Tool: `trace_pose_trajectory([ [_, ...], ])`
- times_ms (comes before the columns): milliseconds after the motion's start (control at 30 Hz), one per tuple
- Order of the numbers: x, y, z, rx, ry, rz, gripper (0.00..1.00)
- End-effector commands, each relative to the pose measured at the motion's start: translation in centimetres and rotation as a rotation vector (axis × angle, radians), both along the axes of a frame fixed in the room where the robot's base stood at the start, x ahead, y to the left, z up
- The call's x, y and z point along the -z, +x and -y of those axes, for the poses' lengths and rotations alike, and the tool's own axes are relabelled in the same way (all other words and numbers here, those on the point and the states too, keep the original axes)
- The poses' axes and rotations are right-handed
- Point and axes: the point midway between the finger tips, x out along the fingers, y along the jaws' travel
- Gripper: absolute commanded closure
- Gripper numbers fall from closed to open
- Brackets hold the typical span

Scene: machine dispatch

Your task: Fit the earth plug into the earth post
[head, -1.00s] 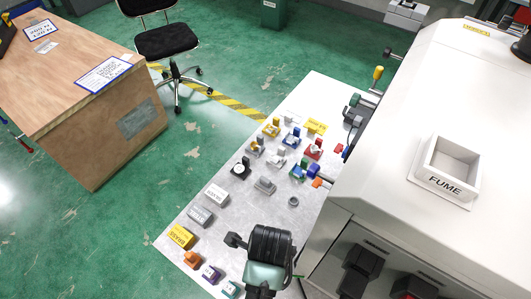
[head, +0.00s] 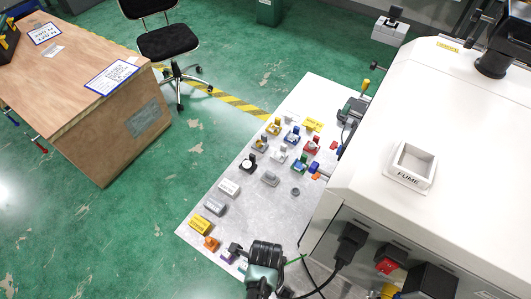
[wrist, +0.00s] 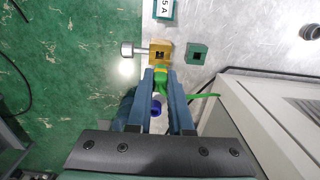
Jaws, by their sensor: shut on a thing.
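My gripper (wrist: 160,73) is shut on the green-and-yellow earth plug (wrist: 161,84) in the wrist view. A green cable (wrist: 205,96) runs from the plug to the right. A brass-coloured square block with a dark opening (wrist: 160,48), which looks like the earth post, is just ahead of the fingertips. The plug's front end is close to this block; I cannot tell whether they touch. A green square socket (wrist: 197,54) is right of the block. In the head view my dark wrist hides the plug and post.
Several small coloured devices stand along the grey board (head: 255,220). Open green floor lies left of the board.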

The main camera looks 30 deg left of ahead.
Motion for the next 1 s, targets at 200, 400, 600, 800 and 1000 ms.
trace_pose_trajectory([
  [200,-0.1,0.0,0.1,0.001,0.0,-0.001,1.0],
  [400,1.5,0.0,0.0,0.001,0.0,0.0,1.0],
  [600,3.4,0.0,0.0,0.0,0.0,-0.001,1.0],
  [800,4.6,0.0,0.0,-0.001,0.0,0.0,1.0],
  [1000,4.7,0.0,0.0,0.0,0.0,0.0,1.0],
])
